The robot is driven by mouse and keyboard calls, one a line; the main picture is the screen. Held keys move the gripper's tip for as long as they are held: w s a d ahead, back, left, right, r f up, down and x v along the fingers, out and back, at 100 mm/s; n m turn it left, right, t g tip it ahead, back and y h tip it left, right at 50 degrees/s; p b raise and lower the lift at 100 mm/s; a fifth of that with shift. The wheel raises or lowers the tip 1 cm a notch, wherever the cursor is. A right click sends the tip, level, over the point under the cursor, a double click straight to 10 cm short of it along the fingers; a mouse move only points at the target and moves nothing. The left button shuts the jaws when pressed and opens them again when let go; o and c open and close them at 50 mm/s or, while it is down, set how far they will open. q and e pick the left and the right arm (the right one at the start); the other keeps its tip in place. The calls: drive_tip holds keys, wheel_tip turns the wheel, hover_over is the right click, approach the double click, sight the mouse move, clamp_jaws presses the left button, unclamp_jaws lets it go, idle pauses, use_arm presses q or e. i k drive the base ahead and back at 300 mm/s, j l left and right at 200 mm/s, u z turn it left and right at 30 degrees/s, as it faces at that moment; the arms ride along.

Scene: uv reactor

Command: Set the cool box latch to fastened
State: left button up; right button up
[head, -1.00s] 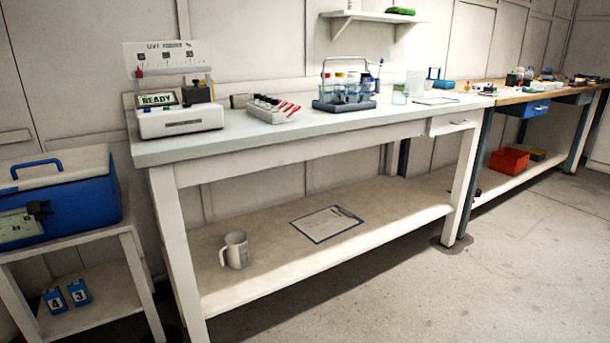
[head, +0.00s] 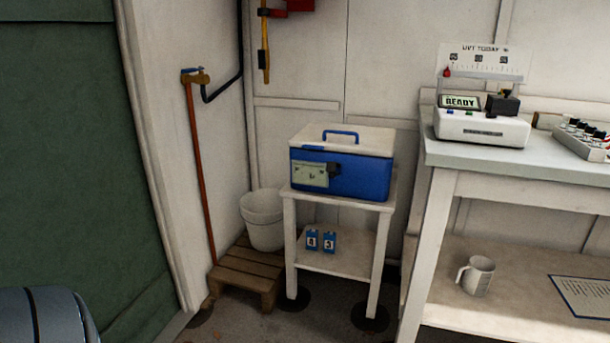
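The cool box (head: 360,175) is blue with a white lid and a blue carry handle. It stands on a small white side table (head: 348,198), and its lid appears closed. Neither gripper shows in the head view. Only a dark rounded part of my own body shows at the lower left.
A white workbench (head: 545,180) with a white device reading READY (head: 482,127) stands at right. A white bucket (head: 263,218) and a wooden step (head: 247,268) are left of the side table. Floor in front looks clear.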

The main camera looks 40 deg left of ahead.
sight(330, 166)
drive_tip(key=l+u, duration=0.1)
drive_tip(key=u, duration=0.35)
drive_tip(key=k+l+u, duration=0.1)
drive_tip(key=u, duration=0.75)
drive_tip(key=k+l, duration=0.05)
